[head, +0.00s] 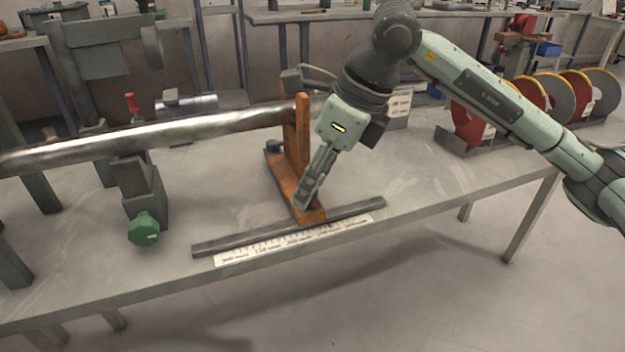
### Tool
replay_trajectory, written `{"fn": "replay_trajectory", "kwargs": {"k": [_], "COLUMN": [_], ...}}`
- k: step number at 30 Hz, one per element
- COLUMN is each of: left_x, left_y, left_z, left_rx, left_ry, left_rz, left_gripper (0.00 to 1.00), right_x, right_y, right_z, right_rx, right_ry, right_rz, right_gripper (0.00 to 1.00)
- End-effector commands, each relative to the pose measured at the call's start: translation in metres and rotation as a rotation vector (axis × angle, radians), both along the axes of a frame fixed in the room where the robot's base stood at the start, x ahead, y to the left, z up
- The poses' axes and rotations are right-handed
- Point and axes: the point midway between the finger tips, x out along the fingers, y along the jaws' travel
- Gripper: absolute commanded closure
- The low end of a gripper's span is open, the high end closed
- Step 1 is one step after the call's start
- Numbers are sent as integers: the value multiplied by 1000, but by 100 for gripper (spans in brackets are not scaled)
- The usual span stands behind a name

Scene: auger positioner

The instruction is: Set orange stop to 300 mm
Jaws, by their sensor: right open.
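The orange stop (298,140) stands upright on the grey bench, with its foot at the dark rail (240,242). A white scale (295,240) with printed marks runs along the front of the rail; its numbers are too small to read surely. The stop's foot is beside the right half of the scale. My right gripper (306,196) points down at the stop's foot, open, with its fingers in front of the orange upright. I cannot tell whether the fingers touch it. My left gripper is out of view.
A long shiny metal bar (150,135) runs from the left to the stop's upright. A green knob (143,228) sits on the support at left. Coloured discs (560,95) stand in a rack at the bench's right end. The bench front right is clear.

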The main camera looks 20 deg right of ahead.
Motion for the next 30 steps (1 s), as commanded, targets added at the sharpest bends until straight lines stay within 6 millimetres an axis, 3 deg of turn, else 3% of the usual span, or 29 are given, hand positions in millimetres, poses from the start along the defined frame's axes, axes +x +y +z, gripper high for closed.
{"fn": "replay_trajectory", "kwargs": {"k": [8, 19, 30], "left_x": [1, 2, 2], "left_y": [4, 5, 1], "left_z": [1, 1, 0], "left_rx": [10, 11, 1], "left_ry": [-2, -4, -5], "left_rz": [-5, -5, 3], "left_gripper": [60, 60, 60], "right_x": [1, 0, 1], "right_y": [1, 0, 1], "right_z": [-2, -2, -2], "right_rx": [0, -1, 0], "right_ry": [0, 1, 0], "right_rz": [0, 0, 0], "right_gripper": [56, 100, 100]}}
